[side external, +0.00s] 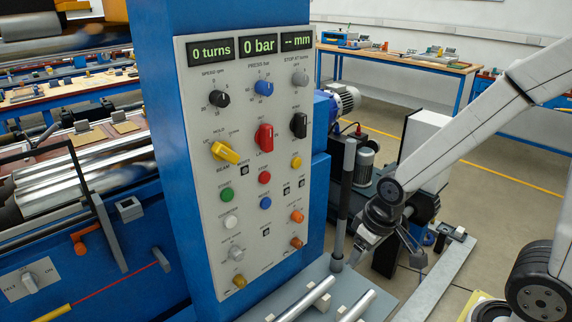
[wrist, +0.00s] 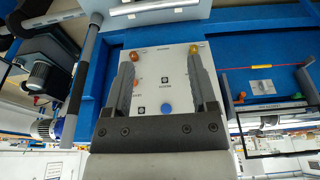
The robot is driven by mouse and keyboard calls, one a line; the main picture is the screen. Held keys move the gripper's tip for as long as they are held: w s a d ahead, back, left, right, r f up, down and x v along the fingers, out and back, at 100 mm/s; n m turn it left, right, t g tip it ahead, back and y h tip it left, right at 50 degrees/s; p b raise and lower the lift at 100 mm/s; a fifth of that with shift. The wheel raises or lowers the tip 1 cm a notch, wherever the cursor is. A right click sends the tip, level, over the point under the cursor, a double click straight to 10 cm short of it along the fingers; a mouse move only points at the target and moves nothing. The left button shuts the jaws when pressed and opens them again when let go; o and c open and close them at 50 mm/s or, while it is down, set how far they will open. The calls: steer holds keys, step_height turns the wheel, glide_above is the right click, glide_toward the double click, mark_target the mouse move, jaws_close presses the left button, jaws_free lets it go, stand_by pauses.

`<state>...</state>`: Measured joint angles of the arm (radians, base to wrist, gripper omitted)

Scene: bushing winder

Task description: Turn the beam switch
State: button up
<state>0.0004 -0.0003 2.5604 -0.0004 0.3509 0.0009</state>
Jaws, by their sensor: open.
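The beam switch (side external: 224,152) is a yellow knob on the left of the pale control panel, with BEAM lettered below it. My gripper (side external: 384,254) hangs to the right of the panel and low, apart from the switch. In the wrist view my gripper (wrist: 162,68) is open and empty, its two fingers framing the lower part of the panel, which appears upside down.
The control panel (side external: 210,262) carries several other knobs and buttons, including a red knob (side external: 264,138) and a blue button (side external: 266,203). A dark upright post (side external: 344,200) stands between panel and gripper. Metal bars (side external: 315,300) lie on the ledge below.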

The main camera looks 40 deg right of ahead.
steer(key=shift+w, duration=0.1)
steer(key=n+t, duration=0.9)
steer(key=t, duration=0.6)
glide_toward(230, 156)
steer(key=w, duration=0.2)
steer(key=shift+w+f, duration=0.1)
steer(key=shift+w, duration=0.1)
steer(key=shift+w, duration=0.2)
steer(key=shift+w, duration=3.7)
